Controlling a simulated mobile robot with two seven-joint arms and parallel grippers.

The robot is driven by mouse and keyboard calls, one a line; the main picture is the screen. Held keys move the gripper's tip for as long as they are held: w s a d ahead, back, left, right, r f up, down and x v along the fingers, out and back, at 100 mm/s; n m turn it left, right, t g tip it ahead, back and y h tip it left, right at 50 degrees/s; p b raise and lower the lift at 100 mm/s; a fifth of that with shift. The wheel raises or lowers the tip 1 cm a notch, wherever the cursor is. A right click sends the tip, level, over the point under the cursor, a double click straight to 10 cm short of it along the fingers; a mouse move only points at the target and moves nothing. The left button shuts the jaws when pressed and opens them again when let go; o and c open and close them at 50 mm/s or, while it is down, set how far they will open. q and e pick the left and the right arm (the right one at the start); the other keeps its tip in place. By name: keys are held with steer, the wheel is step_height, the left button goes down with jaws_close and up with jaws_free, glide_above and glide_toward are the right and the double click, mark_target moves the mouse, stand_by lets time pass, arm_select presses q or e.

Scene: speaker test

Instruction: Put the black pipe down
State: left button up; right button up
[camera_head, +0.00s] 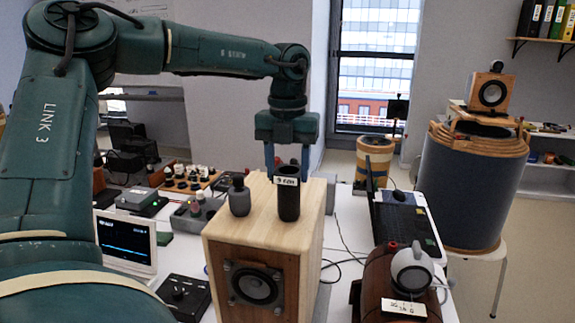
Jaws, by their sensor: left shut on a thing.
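The black pipe (288,203) is a short dark upright cylinder with a white label near its top rim. My left gripper (288,174) comes down from above and is shut on the pipe's upper end, with blue fingers at its sides. The pipe's lower end is at the top of a light wooden speaker box (225,230); I cannot tell whether it rests there or hangs just above. My right gripper is not in view.
A dark grey bottle-like object (239,197) stands on the box just left of the pipe. A laptop (408,222) and a brown barrel-shaped object (385,272) are to the right. A small monitor (126,241) stands left. The box top is bare in front of the pipe.

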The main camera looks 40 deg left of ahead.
arm_select(q)
steer(key=o, duration=0.6)
steer(key=shift+f, duration=0.1)
steer(key=shift+c, duration=0.2)
steer(key=o, duration=0.5)
steer(key=shift+c, duration=0.2)
step_height(320, 180, up, 12)
steer(key=shift+b, duration=0.45)
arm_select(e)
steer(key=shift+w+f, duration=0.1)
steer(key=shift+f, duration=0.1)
